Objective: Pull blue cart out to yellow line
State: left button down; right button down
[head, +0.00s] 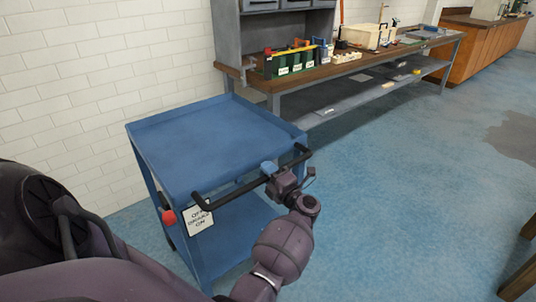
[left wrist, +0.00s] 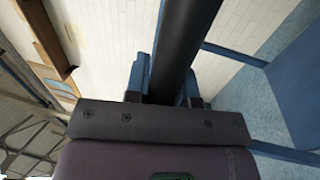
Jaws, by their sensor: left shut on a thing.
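The blue cart (head: 210,135) stands beside the white brick wall, with a flat rimmed top and a lower shelf (head: 235,225). A black handle bar (head: 232,191) runs along its near side. My left gripper (head: 269,168) is shut on the handle, right of the bar's middle. In the left wrist view, the black bar (left wrist: 184,45) passes between the blue fingers of my left gripper (left wrist: 165,88). A red knob (head: 168,217) and a white brake sign (head: 198,220) are at the cart's near left corner. No yellow line shows. My right gripper is not in view.
A workbench (head: 350,68) with green bins (head: 290,64) and a pale box (head: 361,36) stands along the wall behind the cart. A wooden cabinet (head: 484,42) is at the far right. The blue floor (head: 400,190) right of the cart is open.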

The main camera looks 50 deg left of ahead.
pick_arm(q)
jog(key=c, duration=1)
grip_release()
jog(key=shift+o, duration=0.2)
jog(key=shift+d, duration=0.15)
